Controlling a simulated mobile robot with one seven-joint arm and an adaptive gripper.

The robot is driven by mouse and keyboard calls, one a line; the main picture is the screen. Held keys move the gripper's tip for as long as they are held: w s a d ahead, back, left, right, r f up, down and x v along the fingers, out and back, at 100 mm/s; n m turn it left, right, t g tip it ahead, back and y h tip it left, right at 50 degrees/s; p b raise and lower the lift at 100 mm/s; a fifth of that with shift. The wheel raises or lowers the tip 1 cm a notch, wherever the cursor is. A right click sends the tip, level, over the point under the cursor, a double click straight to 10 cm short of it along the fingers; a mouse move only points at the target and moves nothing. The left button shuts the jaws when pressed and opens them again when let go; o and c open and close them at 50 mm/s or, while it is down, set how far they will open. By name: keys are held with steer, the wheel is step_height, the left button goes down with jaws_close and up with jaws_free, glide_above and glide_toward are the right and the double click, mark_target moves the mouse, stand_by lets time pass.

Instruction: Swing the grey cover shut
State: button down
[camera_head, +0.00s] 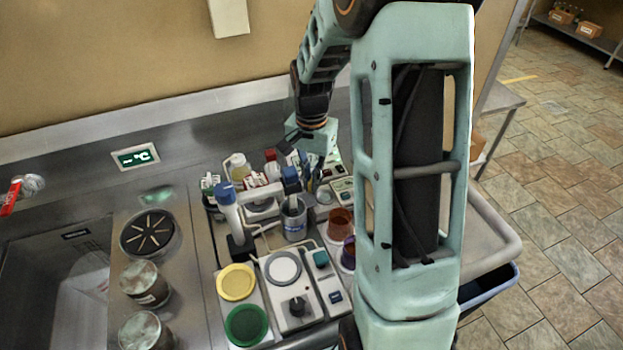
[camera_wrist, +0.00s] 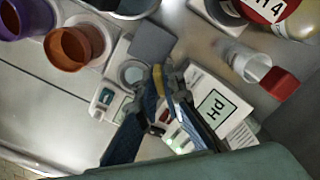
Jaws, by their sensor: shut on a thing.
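The grey cover (camera_wrist: 152,43) is a flat dark square plate at the upper middle of the wrist view. It stands open beside a small pale instrument (camera_wrist: 104,97) with a round well (camera_wrist: 131,74), which is uncovered. My gripper (camera_wrist: 165,76) has its fingertips together at the cover's lower right corner and is shut on it; the exact contact is partly hidden by the fingers. In the head view my gripper (camera_head: 306,168) is low among the bench instruments, and the cover cannot be made out clearly there.
A pH meter (camera_wrist: 214,105) is close to the right of my fingers. Orange (camera_wrist: 75,48) and purple cups stand at the left. In the head view, a blue-topped stand (camera_head: 230,210) and jars crowd the bench.

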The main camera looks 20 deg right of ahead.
stand_by(0.5)
steer(key=n, duration=0.4)
steer(key=shift+n+b, duration=0.35)
steer(key=shift+n, duration=0.05)
steer(key=n, duration=0.9)
steer(key=shift+r, duration=0.1)
steer(key=shift+n+p, duration=0.3)
steer(key=shift+n, duration=1.6)
steer(key=c, duration=2.1)
jaws_free()
